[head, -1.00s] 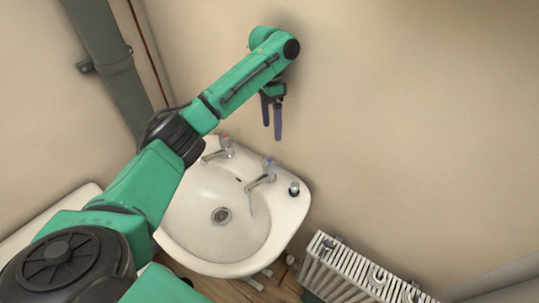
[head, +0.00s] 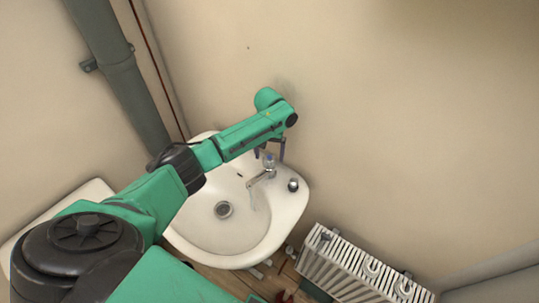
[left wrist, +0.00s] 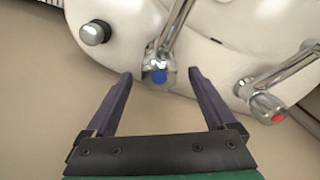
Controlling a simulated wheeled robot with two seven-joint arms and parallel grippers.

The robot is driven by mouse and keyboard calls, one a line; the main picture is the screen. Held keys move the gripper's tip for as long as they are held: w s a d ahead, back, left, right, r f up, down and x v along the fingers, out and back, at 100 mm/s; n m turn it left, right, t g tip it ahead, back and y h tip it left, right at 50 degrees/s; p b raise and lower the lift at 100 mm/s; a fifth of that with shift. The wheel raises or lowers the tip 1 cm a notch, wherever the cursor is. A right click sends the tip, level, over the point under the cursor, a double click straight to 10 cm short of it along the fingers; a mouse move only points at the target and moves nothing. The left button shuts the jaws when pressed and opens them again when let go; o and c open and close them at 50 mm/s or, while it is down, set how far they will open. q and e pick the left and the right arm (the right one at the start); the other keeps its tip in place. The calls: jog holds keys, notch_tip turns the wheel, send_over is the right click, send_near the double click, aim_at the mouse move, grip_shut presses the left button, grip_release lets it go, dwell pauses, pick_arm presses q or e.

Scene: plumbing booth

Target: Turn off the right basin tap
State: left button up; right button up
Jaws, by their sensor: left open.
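The right basin tap (head: 268,162) is chrome with a blue-marked top and stands on the back rim of the white basin (head: 290,212). A thin pale streak, seemingly water, hangs below its spout. In the left wrist view this tap (left wrist: 158,76) lies between the fingertips, near the middle. My left gripper (head: 269,156) is open and empty, its fingers pointing down at either side of the tap head. I cannot tell whether they touch it. My right gripper is out of view.
The red-marked left tap (left wrist: 267,106) shows in the left wrist view; my arm hides it in the head view. A dark round knob (head: 293,185) sits on the basin's right rim. A white radiator (head: 350,265) stands at the lower right. The wall is close behind.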

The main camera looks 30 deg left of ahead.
pick_arm(q)
jog(key=shift+f, duration=0.85)
jog(key=c, duration=1.4)
jog(key=shift+d+r+m+p, duration=0.1)
jog(key=shift+r+m+p, duration=0.1)
jog(key=shift+m+p, duration=0.4)
jog(key=shift+f+m, duration=0.1)
jog(key=shift+m, duration=0.9)
jog(key=o, duration=1.4)
